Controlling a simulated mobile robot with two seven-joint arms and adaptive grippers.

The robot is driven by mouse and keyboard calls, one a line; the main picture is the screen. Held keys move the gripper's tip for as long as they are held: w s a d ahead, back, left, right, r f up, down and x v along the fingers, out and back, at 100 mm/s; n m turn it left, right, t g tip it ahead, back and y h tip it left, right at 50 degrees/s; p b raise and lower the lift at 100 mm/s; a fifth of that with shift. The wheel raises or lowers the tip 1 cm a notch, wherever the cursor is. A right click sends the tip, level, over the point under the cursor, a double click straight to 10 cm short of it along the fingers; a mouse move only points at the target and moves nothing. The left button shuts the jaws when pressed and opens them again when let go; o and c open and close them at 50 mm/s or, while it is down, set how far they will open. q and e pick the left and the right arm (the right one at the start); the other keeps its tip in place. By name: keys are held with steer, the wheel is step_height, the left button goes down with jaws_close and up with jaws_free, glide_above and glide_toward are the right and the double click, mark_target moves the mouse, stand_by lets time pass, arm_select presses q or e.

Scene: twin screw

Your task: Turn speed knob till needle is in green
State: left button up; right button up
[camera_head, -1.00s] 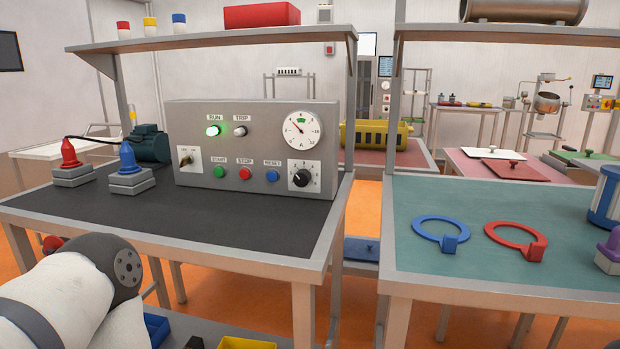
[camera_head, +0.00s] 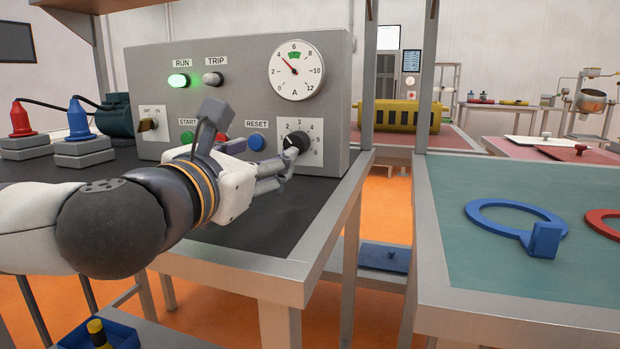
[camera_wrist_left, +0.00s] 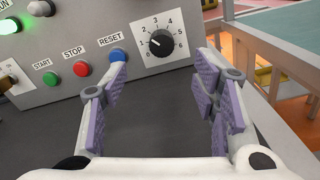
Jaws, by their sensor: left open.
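The control panel (camera_head: 220,100) carries a round gauge (camera_head: 295,70) marked A. Its needle points up and left, short of the green band near 6. The black speed knob (camera_head: 297,142) is at the panel's lower right, partly covered by my fingers in the head view. In the left wrist view the knob (camera_wrist_left: 161,42) shows whole, its white mark pointing left, near 1. My left gripper (camera_head: 281,168) is open in front of and just below the knob. Its fingers (camera_wrist_left: 165,70) are spread to either side, with nothing between them. My right gripper is not in view.
The RUN lamp (camera_head: 178,80) glows green. The red STOP (camera_wrist_left: 81,69) and blue RESET (camera_wrist_left: 117,55) buttons sit left of the knob, near my left finger. Red (camera_head: 22,120) and blue (camera_head: 78,120) plugs stand at the left. A green-topped table (camera_head: 480,260) is at right.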

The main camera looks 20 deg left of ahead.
mark_target(293, 143)
arm_select(q)
steer(key=shift+w+f, duration=0.45)
steer(key=shift+w, duration=0.1)
steer(key=w, duration=1)
steer(key=shift+w+d+r, duration=0.15)
steer(key=shift+w+d, duration=0.05)
steer(key=shift+w, duration=0.15)
steer(key=shift+c, duration=0.3)
steer(key=c, duration=1.1)
